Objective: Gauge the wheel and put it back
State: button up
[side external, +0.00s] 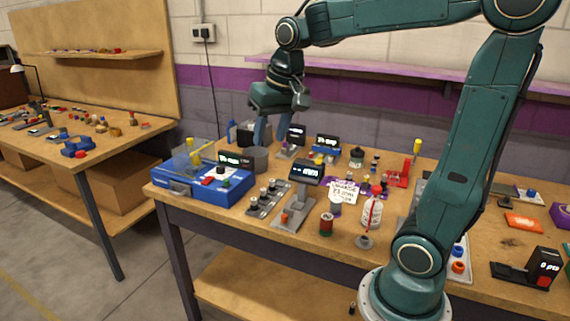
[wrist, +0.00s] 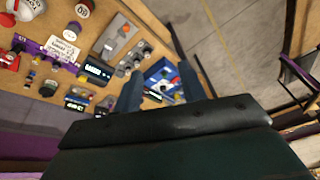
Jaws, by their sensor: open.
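My gripper (side external: 270,138) is open and empty above the back of the table, behind the blue box. Its two blue fingers (wrist: 160,85) stand apart in the wrist view. A grey slotted track (side external: 267,199) carries several small dark round pieces with light tops; I cannot tell which is the wheel. The track also shows in the wrist view (wrist: 133,59). A grey gauge stand (side external: 293,212) with a lit display (side external: 305,172) is right of the track, with a small orange-red piece on its base. The stand also shows in the wrist view (wrist: 115,38).
A blue box (side external: 204,186) with a yellow-handled tool sits at the left table corner. A dark grey round pot (side external: 257,159) stands behind the track. A handwritten card (side external: 344,191), a red-green spool (side external: 326,223) and a red-white bottle (side external: 371,212) crowd the right of the gauge.

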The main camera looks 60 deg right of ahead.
jog(key=s+a+f+n+t, duration=0.2)
jog(key=s+a+n, duration=0.4)
jog(key=s, duration=0.8)
jog(key=shift+s+a+f+y, duration=0.25)
jog(key=shift+a+f+y, duration=0.25)
jog(key=shift+a, duration=0.5)
